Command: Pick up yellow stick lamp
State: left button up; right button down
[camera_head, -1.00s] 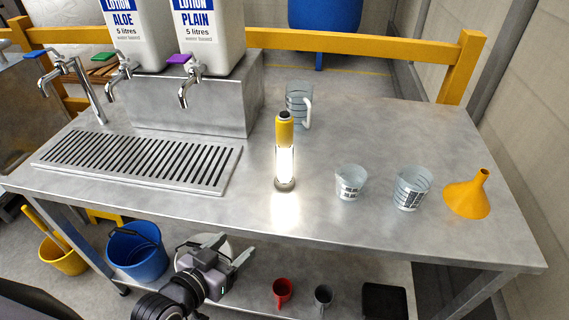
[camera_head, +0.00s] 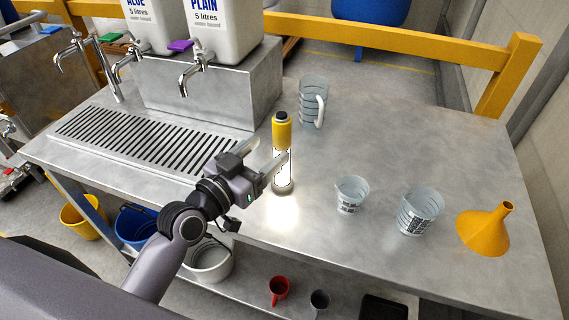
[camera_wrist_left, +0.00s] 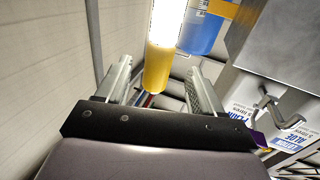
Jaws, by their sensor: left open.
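The yellow stick lamp (camera_head: 282,132) stands upright and lit on the steel table (camera_head: 390,150). It has a yellow upper part with a dark cap, a glowing middle and a grey round foot. My left gripper (camera_head: 278,158) is open at the lamp's glowing middle, and its fingers overlap the lamp in the head view. In the left wrist view the lamp's yellow end (camera_wrist_left: 158,70) shows between the two open fingers, with no clear contact. My right gripper is in neither view.
A clear jug (camera_head: 313,100) stands behind the lamp. Two clear measuring cups (camera_head: 351,194) and an orange funnel (camera_head: 485,230) stand to the right. A drip grate (camera_head: 130,140), taps and white lotion containers (camera_head: 222,40) are at the left. The back right tabletop is clear.

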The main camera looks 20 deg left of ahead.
aim_at(276, 145)
pick_arm(q)
jog(key=shift+f+x, duration=0.2)
jog(key=shift+x, duration=1.3)
jog(key=shift+f+x, duration=0.2)
jog(key=shift+x, duration=1.3)
jog(key=shift+c, duration=0.3)
grip_shut()
jog(key=shift+r, duration=0.1)
